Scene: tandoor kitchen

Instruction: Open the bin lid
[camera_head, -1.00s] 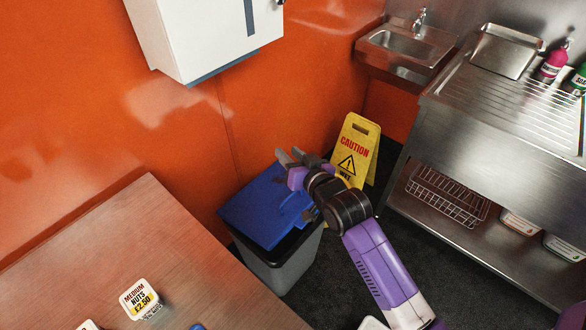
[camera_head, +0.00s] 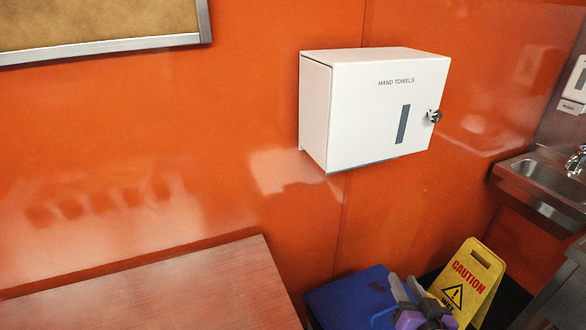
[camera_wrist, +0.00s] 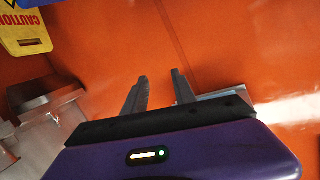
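The blue bin lid (camera_head: 345,298) shows at the bottom of the head view, left of my gripper, with its front cut off by the frame. The bin body is out of view, so I cannot tell how far the lid is raised. My gripper (camera_head: 403,282) is beside the lid's right part, in front of its right edge in the picture. In the wrist view, the two fingers (camera_wrist: 160,77) are apart with nothing between them. Any contact with the lid cannot be made out.
A yellow caution sign (camera_head: 468,282) stands close right of my gripper. A white hand towel box (camera_head: 375,108) hangs on the orange wall above. A wooden table (camera_head: 160,290) is at lower left, and a steel sink (camera_head: 545,182) is at right.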

